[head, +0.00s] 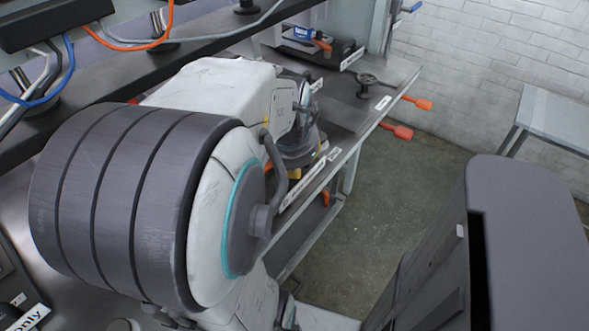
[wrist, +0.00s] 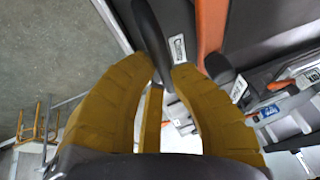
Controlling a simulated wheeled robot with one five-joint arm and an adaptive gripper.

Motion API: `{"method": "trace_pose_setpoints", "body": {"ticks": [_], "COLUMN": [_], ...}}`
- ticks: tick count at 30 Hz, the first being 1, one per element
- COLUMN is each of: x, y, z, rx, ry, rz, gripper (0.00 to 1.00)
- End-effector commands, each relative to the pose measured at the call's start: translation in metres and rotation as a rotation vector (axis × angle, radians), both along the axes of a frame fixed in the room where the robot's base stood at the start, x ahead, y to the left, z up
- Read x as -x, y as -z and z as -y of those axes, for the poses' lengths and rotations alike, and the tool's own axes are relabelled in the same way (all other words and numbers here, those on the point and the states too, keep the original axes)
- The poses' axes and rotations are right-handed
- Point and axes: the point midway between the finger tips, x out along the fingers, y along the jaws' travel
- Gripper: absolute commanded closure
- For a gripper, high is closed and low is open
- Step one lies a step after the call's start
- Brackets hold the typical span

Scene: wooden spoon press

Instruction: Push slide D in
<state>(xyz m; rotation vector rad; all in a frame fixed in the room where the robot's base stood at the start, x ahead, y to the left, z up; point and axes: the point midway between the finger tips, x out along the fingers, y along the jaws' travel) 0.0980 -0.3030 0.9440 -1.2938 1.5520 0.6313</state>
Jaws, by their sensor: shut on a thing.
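My gripper (wrist: 162,72) shows in the wrist view with its two yellow-brown fingers closed around a dark rounded bar (wrist: 150,35). The bar runs up from between the fingertips to the top edge. I cannot tell whether it belongs to slide D, as no letter is readable. An orange bar (wrist: 211,28) lies just right of the fingers, apart from them, with a dark rounded piece (wrist: 220,68) by its lower end. In the head view my arm hides most of the gripper; a little yellow (head: 297,174) shows at the bench edge.
Orange-red handles (head: 402,131) and (head: 422,104) stick out from the bench front edge (head: 350,140). Green floor (head: 400,190) is clear. A grey table (head: 560,105) stands at right.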

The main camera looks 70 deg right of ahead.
Motion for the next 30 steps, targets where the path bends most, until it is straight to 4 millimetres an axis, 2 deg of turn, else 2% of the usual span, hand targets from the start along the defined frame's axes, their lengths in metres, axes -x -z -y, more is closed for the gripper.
{"method": "trace_pose_setpoints", "body": {"ticks": [10,11,21,30], "x": [0.0009,0.0009,0.0007,0.0007], "y": [0.0014,0.0015,0.0011,-0.0011], "z": [0.0001,0.0001,-0.0002,-0.001], "rx": [-0.005,-0.005,-0.006,-0.005], "ry": [0.003,0.003,0.001,0.001], "rz": [-0.001,-0.001,-0.001,-0.001], "gripper": [1.0,0.8,0.5,0.5]}}
